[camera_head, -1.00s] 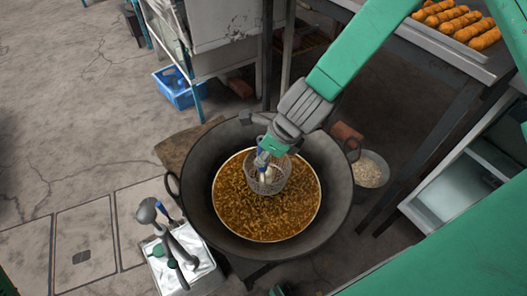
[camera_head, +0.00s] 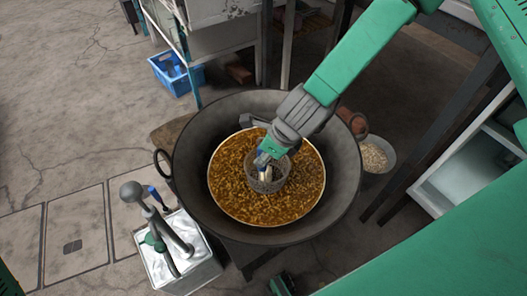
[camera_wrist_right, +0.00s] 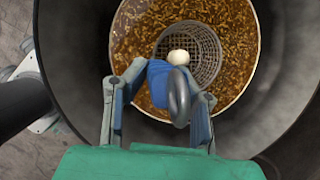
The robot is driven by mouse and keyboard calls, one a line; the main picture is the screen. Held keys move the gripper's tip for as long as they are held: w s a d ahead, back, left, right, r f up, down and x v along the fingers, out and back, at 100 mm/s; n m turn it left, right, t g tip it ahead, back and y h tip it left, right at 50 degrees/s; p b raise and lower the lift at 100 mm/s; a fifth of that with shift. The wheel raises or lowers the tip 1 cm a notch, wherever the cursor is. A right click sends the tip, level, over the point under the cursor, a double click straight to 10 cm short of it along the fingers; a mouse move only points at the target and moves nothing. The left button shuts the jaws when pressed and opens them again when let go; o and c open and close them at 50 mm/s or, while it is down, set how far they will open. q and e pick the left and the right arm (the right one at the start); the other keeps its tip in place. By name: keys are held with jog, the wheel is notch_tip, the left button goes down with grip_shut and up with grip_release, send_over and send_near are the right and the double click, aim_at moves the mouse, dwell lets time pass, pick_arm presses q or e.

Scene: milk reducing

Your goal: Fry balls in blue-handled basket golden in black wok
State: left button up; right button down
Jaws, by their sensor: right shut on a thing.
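The black wok (camera_head: 340,185) holds brown bubbling oil (camera_head: 235,190). My right gripper (camera_head: 265,158) is over the oil and shut on the blue handle of the wire basket (camera_head: 270,184). The right wrist view shows my right gripper (camera_wrist_right: 160,90) around the blue handle (camera_wrist_right: 163,82). There the basket (camera_wrist_right: 207,55) sits in the oil, and one pale round ball (camera_wrist_right: 178,57) shows inside; the handle hides part of the basket. My left gripper is not in view.
A bucket of pale bits (camera_head: 376,156) is to the right, near a shelf (camera_head: 455,175).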

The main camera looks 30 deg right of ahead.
aim_at(264, 169)
jog(key=shift+f+b, duration=2.05)
jog(key=shift+f, duration=1)
dwell(5.0)
